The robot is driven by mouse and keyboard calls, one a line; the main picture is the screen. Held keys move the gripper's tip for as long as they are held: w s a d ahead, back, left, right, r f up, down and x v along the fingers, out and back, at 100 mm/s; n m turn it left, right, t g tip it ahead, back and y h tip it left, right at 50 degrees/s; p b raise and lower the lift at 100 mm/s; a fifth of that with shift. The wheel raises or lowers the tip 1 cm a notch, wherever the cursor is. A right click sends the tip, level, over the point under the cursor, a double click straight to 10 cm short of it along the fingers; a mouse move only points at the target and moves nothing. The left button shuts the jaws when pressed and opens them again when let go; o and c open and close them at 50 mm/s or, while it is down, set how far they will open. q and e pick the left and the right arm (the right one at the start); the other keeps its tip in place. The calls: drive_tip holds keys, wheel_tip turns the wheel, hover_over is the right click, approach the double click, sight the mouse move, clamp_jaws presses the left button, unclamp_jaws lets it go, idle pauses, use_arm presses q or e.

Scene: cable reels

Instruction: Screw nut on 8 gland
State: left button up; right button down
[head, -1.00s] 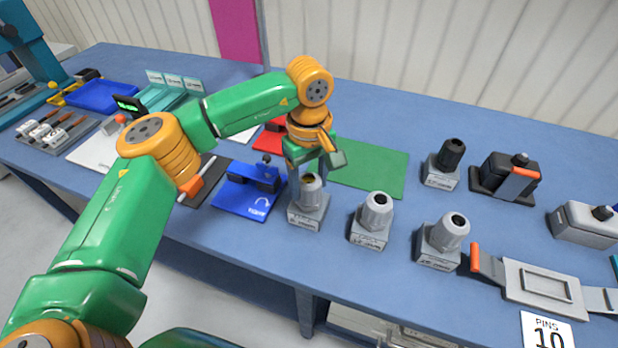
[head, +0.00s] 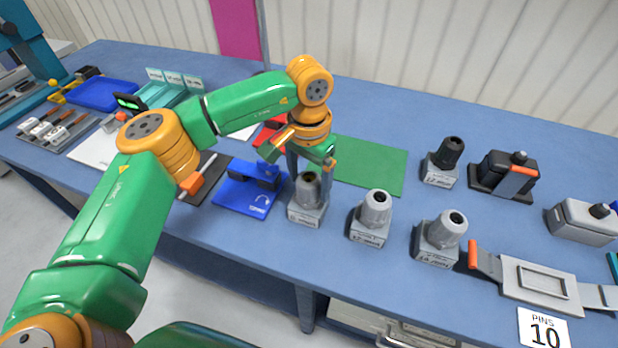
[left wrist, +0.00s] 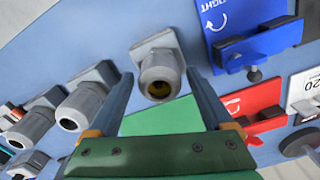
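A grey gland with a domed, ribbed top (head: 308,190) stands upright on a square labelled block on the blue table. My left gripper (head: 310,176) points down at it, fingers on either side of the domed top. In the left wrist view the gland (left wrist: 158,78) lies between the two spread fingers (left wrist: 159,74), with a gap on each side. Its round opening is dark with a yellowish inside. Two similar grey glands stand to its right, a middle one (head: 372,216) and a right one (head: 441,236). Their labels are too small to read surely. My right gripper is not in view.
A blue fixture (head: 240,197) with an arrow mark stands close left of the gland. A red fixture (head: 268,132) and a green mat (head: 372,165) lie behind. A dark-topped gland (head: 445,160) and a black connector (head: 507,175) stand farther right.

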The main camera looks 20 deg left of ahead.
use_arm(q)
drive_tip(key=n, duration=0.6)
drive_tip(key=shift+f+b, duration=0.1)
drive_tip(key=shift+b, duration=0.2)
drive_tip(key=n, duration=1.2)
drive_tip(key=shift+b, duration=0.4)
drive_tip(key=n, duration=0.3)
drive_tip(key=shift+n, duration=0.4)
clamp_jaws()
drive_tip(key=m, duration=0.4)
drive_tip(key=shift+r+p, duration=0.2)
drive_tip(key=shift+p, duration=0.15)
drive_tip(key=m, duration=0.6)
drive_tip(key=shift+f, duration=0.1)
drive_tip(key=shift+o, duration=1)
unclamp_jaws()
